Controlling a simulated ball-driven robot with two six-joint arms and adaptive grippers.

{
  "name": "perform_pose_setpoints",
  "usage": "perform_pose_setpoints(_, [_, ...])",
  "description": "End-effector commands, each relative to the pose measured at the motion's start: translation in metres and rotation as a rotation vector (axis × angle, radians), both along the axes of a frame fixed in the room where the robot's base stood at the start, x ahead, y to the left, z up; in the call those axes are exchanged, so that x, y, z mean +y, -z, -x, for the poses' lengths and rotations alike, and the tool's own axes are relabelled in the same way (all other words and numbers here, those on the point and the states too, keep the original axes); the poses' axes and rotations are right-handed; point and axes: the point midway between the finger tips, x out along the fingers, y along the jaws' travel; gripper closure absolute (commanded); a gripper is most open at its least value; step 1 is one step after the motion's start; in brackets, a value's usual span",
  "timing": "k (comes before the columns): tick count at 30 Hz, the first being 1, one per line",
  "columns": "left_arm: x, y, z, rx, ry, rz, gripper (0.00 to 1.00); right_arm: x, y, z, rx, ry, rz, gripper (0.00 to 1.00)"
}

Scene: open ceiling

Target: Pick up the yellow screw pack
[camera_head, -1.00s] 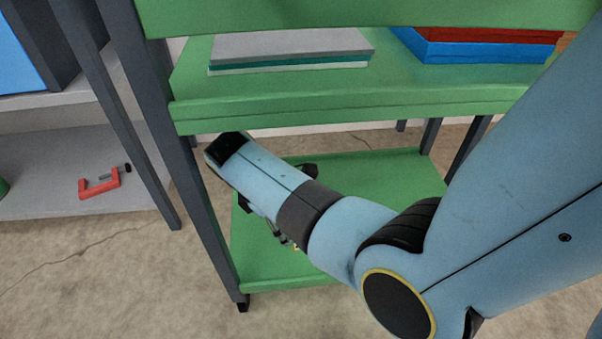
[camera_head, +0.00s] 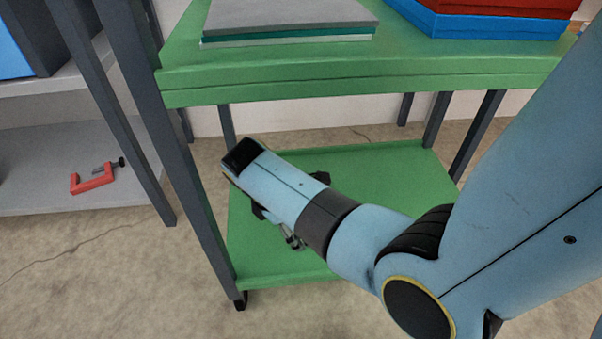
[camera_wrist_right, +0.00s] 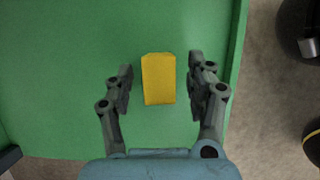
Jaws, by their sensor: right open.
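The yellow screw pack (camera_wrist_right: 158,79) lies on the green lower shelf (camera_wrist_right: 70,60) in the right wrist view. My right gripper (camera_wrist_right: 160,85) is open, with one finger to the left of the pack and one to the right. Gaps show between the pack and both fingers; how high the fingers are above the shelf I cannot tell. In the head view my right gripper (camera_head: 291,238) is mostly hidden under its blue wrist, above the same lower shelf (camera_head: 385,185). The pack is hidden there. My left gripper is not in view.
The green upper shelf (camera_head: 300,75) holds flat grey and teal sheets (camera_head: 290,20) and a blue box (camera_head: 480,24). Dark posts (camera_head: 160,140) stand at the left. A red clamp (camera_head: 92,180) lies on a grey shelf (camera_head: 35,195) farther left.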

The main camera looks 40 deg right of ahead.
Motion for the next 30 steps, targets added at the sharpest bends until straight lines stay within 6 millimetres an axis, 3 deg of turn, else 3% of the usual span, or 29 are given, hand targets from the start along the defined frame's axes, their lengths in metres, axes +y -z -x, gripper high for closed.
perform_pose_setpoints(8, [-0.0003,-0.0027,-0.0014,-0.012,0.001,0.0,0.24,-0.0004,0.0,-0.0002,-0.001,0.0,0.0,0.46])
perform_pose_setpoints(21, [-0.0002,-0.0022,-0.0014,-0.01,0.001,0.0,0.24,-0.0003,0.0001,-0.0002,-0.001,0.0,0.0,1.0])
perform_pose_setpoints(30, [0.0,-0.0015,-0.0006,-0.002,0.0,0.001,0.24,-0.0003,-0.0006,-0.0003,-0.001,0.001,0.001,1.0])
